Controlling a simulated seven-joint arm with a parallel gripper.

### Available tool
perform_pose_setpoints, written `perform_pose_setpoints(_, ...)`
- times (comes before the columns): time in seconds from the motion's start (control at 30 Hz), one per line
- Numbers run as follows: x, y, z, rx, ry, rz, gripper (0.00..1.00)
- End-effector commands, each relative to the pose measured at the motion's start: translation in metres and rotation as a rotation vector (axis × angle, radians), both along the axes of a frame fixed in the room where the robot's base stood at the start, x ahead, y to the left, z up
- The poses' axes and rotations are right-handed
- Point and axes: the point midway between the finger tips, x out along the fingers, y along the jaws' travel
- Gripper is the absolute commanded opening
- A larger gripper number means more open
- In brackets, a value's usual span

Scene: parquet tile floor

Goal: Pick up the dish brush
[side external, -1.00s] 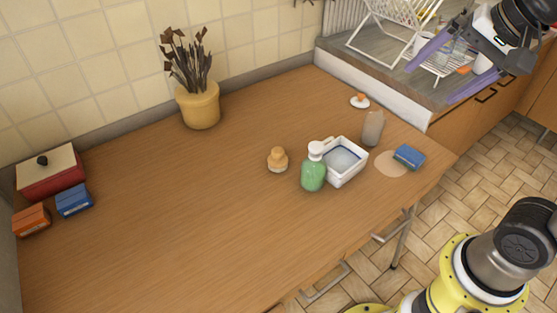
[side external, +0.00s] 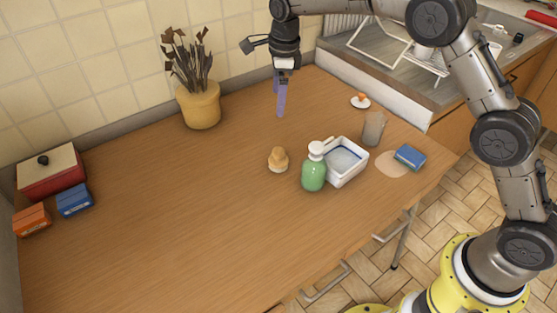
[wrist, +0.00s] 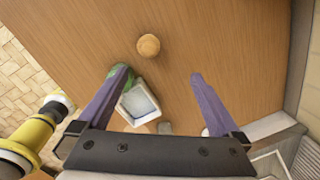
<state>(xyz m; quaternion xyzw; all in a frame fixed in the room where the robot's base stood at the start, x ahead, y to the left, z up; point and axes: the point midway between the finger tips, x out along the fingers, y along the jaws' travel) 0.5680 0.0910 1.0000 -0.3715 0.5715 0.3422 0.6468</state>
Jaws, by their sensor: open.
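The dish brush (side external: 278,161), a small round wooden knob-handled brush with a pale underside, stands on the wooden counter to the left of the green soap bottle (side external: 313,174). In the wrist view the brush (wrist: 148,46) shows from above, near the top middle, beyond the fingertips. My gripper (side external: 281,114) has purple fingers pointing down and hangs above the counter, behind the brush in the side view. In the wrist view my gripper (wrist: 158,72) is open, with nothing between its fingers. The left finger partly hides the soap bottle there.
A white square dish (side external: 345,163) stands right beside the bottle, with a grey cup (side external: 373,129) and a blue sponge (side external: 410,157) farther right. A small white dish with something orange (side external: 360,101) lies behind. A plant pot (side external: 199,106) stands by the wall. The counter's left middle is clear.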

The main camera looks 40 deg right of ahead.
Motion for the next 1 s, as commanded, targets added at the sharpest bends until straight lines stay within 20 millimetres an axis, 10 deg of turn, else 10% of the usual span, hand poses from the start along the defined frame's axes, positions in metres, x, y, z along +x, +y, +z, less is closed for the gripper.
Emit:
perform_pose_setpoints(0.2,-0.001,0.012,-0.066,-0.017,0.101,0.022,1.0)
perform_pose_setpoints(1.0,-0.004,0.012,-0.167,-0.02,0.115,0.028,1.0)
